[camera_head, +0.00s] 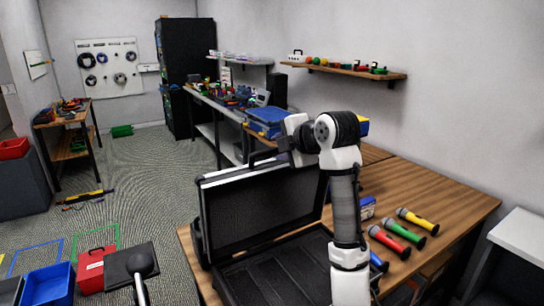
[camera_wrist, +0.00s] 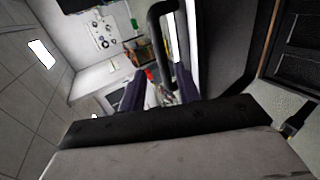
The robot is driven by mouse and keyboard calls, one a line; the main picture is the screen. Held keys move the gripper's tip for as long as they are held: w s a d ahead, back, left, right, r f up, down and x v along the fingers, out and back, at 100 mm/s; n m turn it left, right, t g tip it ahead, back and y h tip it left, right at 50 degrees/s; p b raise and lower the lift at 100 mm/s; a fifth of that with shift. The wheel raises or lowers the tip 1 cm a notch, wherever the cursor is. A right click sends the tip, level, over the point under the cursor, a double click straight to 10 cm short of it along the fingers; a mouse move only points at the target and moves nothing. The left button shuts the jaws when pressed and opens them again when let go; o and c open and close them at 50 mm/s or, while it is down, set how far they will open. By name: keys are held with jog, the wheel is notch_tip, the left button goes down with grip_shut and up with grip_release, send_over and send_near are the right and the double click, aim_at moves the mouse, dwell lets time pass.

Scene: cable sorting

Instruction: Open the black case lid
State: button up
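The black case (camera_head: 285,272) sits on the wooden table with its lid (camera_head: 262,212) standing up, raised to roughly upright. The lid has a silver rim, and the case's inside with its dark ribbed floor shows. My gripper (camera_head: 286,144) is high at the lid's upper right edge, partly hidden by my own wrist. In the wrist view my gripper's two dark fingers (camera_wrist: 158,88) are apart, with background showing between them. A black curved handle (camera_wrist: 163,42) is just beyond the fingers; whether they touch it I cannot tell.
Microphones with yellow, green and red parts (camera_head: 404,229) lie right of the case on the table (camera_head: 440,195). A blue case (camera_head: 268,118) is behind the lid. A blue bin (camera_head: 48,285) and a red box (camera_head: 95,268) stand on the floor at left.

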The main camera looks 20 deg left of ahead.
jog(key=b+v, duration=0.1)
jog(key=v, duration=0.6)
jog(key=shift+b, duration=0.3)
jog(key=shift+s, duration=0.1)
